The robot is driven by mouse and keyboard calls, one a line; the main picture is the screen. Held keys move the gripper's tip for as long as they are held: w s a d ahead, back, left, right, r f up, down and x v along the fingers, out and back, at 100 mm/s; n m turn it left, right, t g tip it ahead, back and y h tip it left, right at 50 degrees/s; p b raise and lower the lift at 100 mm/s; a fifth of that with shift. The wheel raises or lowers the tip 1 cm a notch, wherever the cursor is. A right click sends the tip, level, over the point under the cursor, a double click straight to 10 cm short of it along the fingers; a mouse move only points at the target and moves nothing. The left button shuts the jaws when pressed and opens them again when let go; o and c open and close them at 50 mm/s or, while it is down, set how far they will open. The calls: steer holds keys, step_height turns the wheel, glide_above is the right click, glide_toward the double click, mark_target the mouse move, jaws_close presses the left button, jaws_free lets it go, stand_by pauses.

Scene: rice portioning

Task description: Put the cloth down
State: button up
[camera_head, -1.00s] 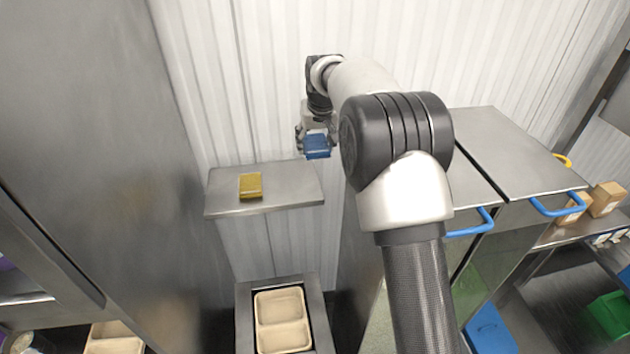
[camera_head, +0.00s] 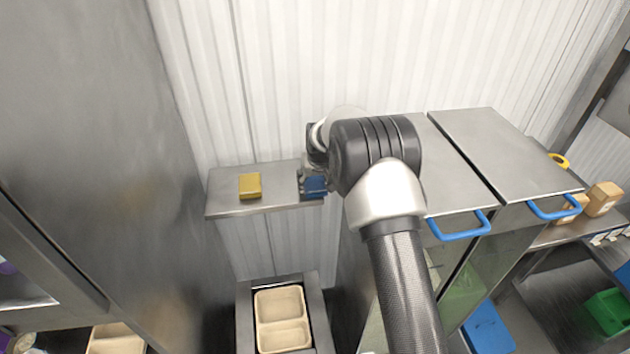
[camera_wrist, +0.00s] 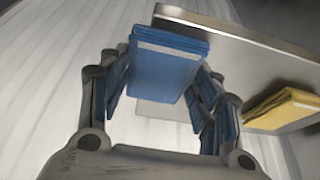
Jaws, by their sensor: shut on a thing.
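A folded blue cloth (camera_head: 315,186) is held between the fingers of my gripper (camera_head: 312,190), at the right end of a small steel wall shelf (camera_head: 222,199). In the wrist view, the blue cloth (camera_wrist: 165,65) sits between the two fingers of my gripper (camera_wrist: 160,95), with the shelf edge (camera_wrist: 240,38) close beside it. I cannot tell whether the cloth touches the shelf. My forearm hides part of the gripper in the head view.
A folded yellow cloth (camera_head: 250,186) lies on the shelf's left part; it also shows in the wrist view (camera_wrist: 285,109). A beige two-part tray (camera_head: 282,322) sits below. Steel lidded units with blue handles (camera_head: 460,226) stand right. The shelf between the cloths is clear.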

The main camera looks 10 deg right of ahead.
steer(key=shift+s, duration=0.1)
steer(key=shift+f, duration=0.15)
steer(key=o, duration=1.1)
steer(key=shift+c, duration=0.2)
